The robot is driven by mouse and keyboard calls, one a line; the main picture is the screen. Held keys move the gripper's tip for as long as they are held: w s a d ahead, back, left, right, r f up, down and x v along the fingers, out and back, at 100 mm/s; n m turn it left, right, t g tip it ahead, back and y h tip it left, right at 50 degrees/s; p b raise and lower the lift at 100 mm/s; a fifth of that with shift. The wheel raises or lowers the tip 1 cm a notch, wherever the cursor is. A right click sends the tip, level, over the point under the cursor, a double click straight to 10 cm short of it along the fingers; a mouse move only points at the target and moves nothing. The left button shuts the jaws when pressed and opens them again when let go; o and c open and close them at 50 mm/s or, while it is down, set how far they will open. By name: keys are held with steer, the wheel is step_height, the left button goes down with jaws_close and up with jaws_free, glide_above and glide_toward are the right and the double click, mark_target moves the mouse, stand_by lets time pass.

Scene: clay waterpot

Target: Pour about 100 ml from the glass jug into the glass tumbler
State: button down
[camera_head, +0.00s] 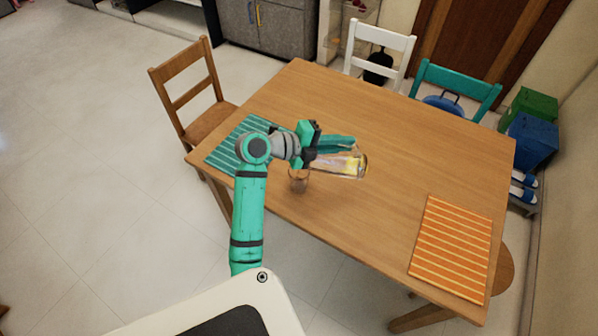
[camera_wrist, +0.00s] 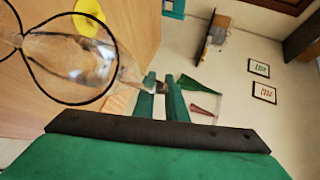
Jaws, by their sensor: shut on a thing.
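The glass jug (camera_head: 345,164) is tipped nearly onto its side above the table, base to the right and mouth end to the left. It holds clear liquid and something yellow. My gripper (camera_head: 337,142) is shut on the jug, along its upper side in the head view. In the wrist view, the jug (camera_wrist: 75,62) shows at the left, partly cut off, beside my gripper's fingers (camera_wrist: 163,92). The glass tumbler (camera_head: 299,183) stands upright on the table, just below the jug's mouth end. I cannot tell whether liquid is flowing or how much the tumbler holds.
The wooden table (camera_head: 400,150) is clear around the jug and to its right. A teal striped placemat (camera_head: 228,156) lies at the left, partly behind my arm. An orange striped placemat (camera_head: 452,250) lies at the right. Chairs stand around the table.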

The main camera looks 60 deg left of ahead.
mark_target(354, 156)
steer(key=shift+s+a+r+t+p, duration=0.45)
steer(key=shift+s+p, duration=0.1)
steer(key=shift+p, duration=0.15)
stand_by(1.4)
steer(key=shift+d, duration=0.1)
steer(key=w+d+f+g, duration=0.1)
steer(key=w, duration=0.1)
steer(key=w+d+f+g, duration=0.1)
steer(key=w+f+g, duration=0.1)
steer(key=shift+d+f+m+y, duration=0.1)
steer(key=shift+d+m+y, duration=0.05)
steer(key=shift+m+y, duration=0.2)
steer(key=shift+w+d+f+g+y, duration=0.15)
steer(key=shift+w+f+g+y, duration=0.1)
steer(key=shift+f+g, duration=0.25)
steer(key=shift+f, duration=0.1)
stand_by(1.1)
